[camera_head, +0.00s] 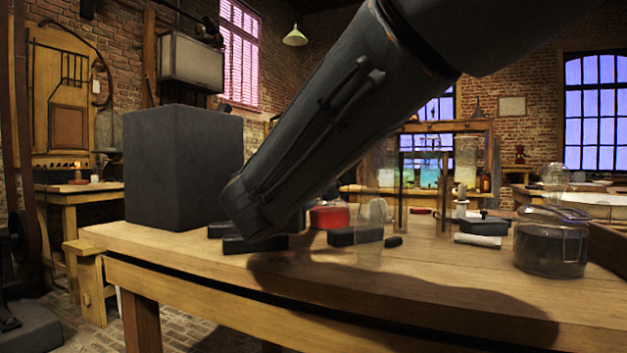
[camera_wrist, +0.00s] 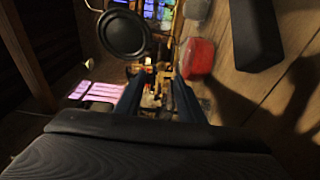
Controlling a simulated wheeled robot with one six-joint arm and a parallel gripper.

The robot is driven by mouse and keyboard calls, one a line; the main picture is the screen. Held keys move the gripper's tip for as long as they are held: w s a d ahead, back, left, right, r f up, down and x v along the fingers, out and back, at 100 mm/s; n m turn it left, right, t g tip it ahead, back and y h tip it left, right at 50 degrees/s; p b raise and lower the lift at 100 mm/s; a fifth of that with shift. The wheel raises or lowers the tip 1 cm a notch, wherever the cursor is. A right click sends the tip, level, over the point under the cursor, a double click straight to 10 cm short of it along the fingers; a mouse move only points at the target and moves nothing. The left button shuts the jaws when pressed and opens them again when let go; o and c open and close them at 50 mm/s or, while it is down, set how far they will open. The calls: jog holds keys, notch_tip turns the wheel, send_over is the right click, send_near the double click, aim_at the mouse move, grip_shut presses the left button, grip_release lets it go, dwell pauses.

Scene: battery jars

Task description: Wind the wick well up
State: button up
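I cannot make out a wick in either view. A small red vessel (camera_head: 331,216) stands on the wooden table (camera_head: 420,290), just right of my arm's lower end; a red block-like shape in the wrist view (camera_wrist: 197,57) appears to be the same thing. In the wrist view a dark round disc with a raised rim (camera_wrist: 123,33) lies beyond my left finger; I cannot tell what it belongs to. My gripper (camera_wrist: 159,78) has its two dark fingers apart, with only background visible between them. In the head view my arm hides the fingers.
A large dark box (camera_head: 183,168) stands at the table's left. Dark blocks lie near my arm, one right of it (camera_head: 355,235). A clear upright glass (camera_head: 370,222) stands beside that block. A wide glass jar (camera_head: 551,243) stands at the right. The table's front is clear.

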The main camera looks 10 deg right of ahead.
jog(key=w+a+r+n+g+p, duration=0.3)
jog(key=w+r+n+p, duration=0.15)
jog(key=p, duration=2.05)
jog(key=w+d+f+n+g+p, duration=0.1)
jog(key=d+p, duration=0.5)
jog(key=p, duration=1.6)
notch_tip(320, 180, down, 3)
jog(key=w+n, duration=0.1)
jog(key=n, duration=0.2)
jog(key=shift+w+n+g, duration=0.25)
jog(key=shift+n+g, duration=0.05)
jog(key=shift+n, duration=0.05)
jog(key=shift+r, duration=0.1)
grip_shut()
